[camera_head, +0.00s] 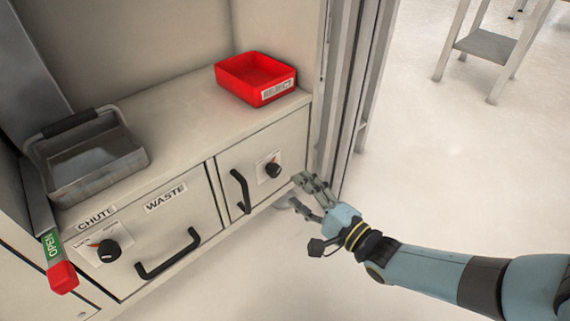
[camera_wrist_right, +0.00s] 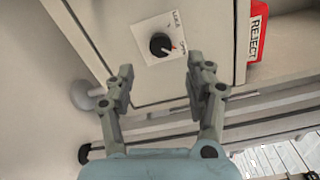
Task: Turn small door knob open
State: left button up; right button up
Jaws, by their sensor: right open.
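The small door (camera_head: 288,140) is shut, at the right end of the cabinet front. It bears a black knob (camera_head: 272,170) on a white label plate with a red mark, and a black handle (camera_head: 240,191) to the left of the knob. My right gripper (camera_head: 302,196) is open and empty, just right of and below the knob, apart from it. In the right wrist view the knob (camera_wrist_right: 160,44) lies beyond the spread fingertips, between them in line and not touched. My left gripper is not in view.
A red bin (camera_head: 256,80) and a grey metal tray (camera_head: 92,165) stand on the cabinet top. The waste drawer (camera_head: 165,215) has a black handle and a knob (camera_head: 108,251). A red-tipped lever (camera_head: 62,278) is at far left. A metal post (camera_head: 345,90) stands close beside the small door.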

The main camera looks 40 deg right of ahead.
jog(key=shift+s+d, duration=0.15)
jog(key=shift+s, duration=1.95)
